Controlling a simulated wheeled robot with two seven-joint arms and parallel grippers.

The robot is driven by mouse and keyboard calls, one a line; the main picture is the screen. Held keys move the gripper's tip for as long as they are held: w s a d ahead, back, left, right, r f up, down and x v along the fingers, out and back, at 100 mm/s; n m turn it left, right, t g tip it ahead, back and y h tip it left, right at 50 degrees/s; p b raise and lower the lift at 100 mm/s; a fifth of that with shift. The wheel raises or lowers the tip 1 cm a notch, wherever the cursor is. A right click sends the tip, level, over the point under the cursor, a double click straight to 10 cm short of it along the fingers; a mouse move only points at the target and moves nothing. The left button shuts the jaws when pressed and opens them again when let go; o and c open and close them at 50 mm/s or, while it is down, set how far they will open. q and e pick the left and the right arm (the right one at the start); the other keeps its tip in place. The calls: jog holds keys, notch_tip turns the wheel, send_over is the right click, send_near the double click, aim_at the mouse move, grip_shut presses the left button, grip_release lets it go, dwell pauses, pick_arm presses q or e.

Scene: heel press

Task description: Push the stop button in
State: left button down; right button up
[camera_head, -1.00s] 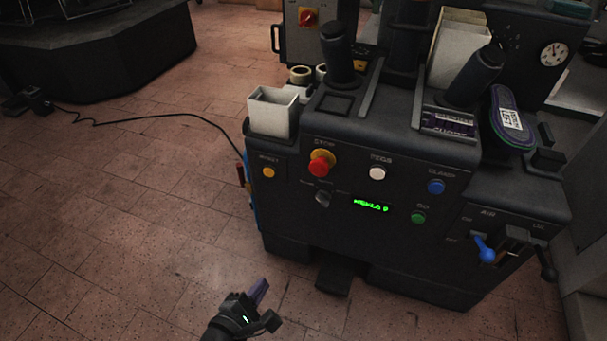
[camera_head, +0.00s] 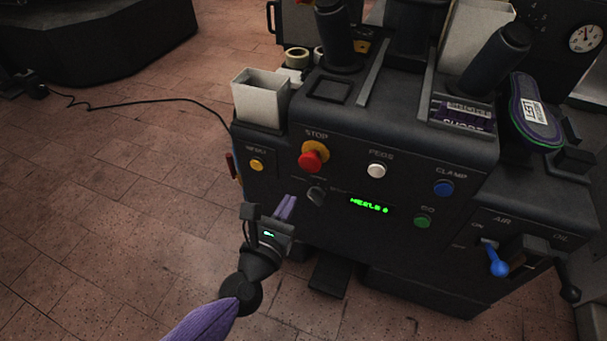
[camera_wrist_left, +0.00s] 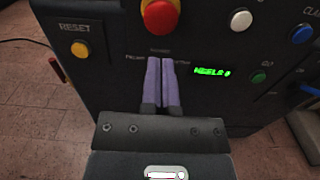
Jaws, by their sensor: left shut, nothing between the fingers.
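The stop button (camera_head: 311,160) is a red mushroom head on a yellow collar, on the front panel of the dark press (camera_head: 440,260), under the word STOP. It also shows at the top of the left wrist view (camera_wrist_left: 160,15), partly cut off by the edge. My left gripper (camera_head: 287,206) is shut and empty, its purple fingers together, below and left of the button and apart from it. In the left wrist view the fingertips (camera_wrist_left: 161,62) point up toward the button, below it, and hide the knob there. My right gripper is not in view.
On the panel are a yellow reset button (camera_head: 257,165), a white pegs button (camera_head: 377,171), a blue clamp button (camera_head: 443,188), a green button (camera_head: 423,220) and a dark knob (camera_head: 316,195) near my fingers. A white bin (camera_head: 260,97) stands at the upper left.

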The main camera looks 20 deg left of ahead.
aim_at(308, 167)
pick_arm(q)
jog(key=w+b, duration=0.1)
jog(key=w, duration=0.7)
jog(key=shift+d, duration=0.15)
